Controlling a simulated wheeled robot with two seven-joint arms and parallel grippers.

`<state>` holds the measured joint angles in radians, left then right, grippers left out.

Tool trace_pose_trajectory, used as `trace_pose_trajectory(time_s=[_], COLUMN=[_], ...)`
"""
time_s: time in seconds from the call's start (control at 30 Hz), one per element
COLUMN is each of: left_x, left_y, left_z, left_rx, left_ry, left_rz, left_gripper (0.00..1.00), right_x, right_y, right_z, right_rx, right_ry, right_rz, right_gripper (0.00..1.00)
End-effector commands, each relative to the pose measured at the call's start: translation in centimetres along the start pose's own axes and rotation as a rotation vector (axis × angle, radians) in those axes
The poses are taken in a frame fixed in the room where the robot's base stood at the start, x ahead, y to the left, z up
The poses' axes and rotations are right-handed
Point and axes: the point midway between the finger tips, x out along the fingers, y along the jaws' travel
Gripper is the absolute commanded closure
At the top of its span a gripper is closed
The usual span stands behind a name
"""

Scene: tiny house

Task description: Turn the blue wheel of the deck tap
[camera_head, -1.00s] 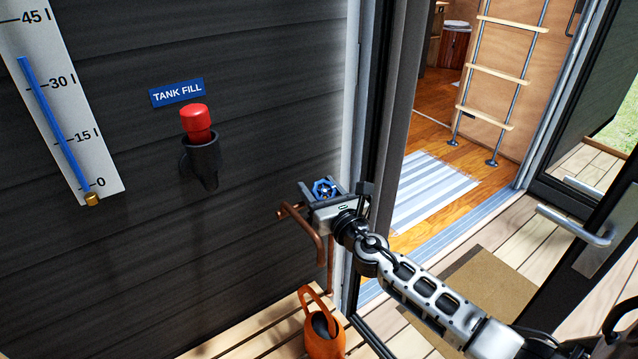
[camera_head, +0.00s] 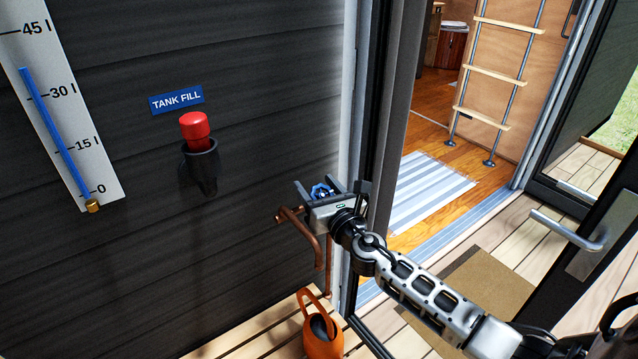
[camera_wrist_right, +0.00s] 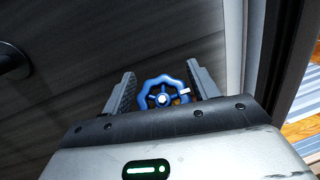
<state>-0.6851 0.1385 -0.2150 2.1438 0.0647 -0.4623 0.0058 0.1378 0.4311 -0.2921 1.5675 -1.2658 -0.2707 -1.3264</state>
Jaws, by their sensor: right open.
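The blue wheel (camera_head: 321,191) sits on top of the copper deck tap (camera_head: 300,231) beside the dark wall. In the right wrist view the wheel (camera_wrist_right: 163,93) lies between my two fingers, with a small gap on each side. My right gripper (camera_head: 318,188) is open around the wheel, one finger to its left and one to its right. The gripper body hides the near part of the wheel and some of the tap. My left gripper is not in view.
An orange watering can (camera_head: 322,335) stands on the slatted deck below the tap. A red-capped tank fill (camera_head: 196,130) and a level gauge (camera_head: 62,110) are on the wall.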

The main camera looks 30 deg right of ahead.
Motion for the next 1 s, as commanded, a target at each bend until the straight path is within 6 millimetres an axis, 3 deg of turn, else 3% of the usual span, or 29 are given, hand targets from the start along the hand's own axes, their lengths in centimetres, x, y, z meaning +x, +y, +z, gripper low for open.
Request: trace_pose_trajectory(time_s=[0.03, 0.37, 0.7, 1.0], left_x=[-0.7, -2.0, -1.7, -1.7], left_y=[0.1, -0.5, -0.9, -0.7], left_z=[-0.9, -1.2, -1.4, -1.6], left_rx=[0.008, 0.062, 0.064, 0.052], left_ry=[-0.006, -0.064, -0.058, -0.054], left_rz=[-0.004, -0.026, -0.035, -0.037], left_gripper=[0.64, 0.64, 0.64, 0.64], right_x=[0.1, -4.1, -10.1, -12.1], right_y=[0.1, 3.0, 6.2, 7.2], right_z=[1.9, 8.0, 10.5, 11.4], right_rx=[-0.003, -0.002, 0.001, -0.001], right_ry=[-0.003, -0.001, 0.001, 0.0], right_rz=[0.001, 0.003, 0.002, -0.001], right_gripper=[0.41, 0.41, 0.41, 0.41])
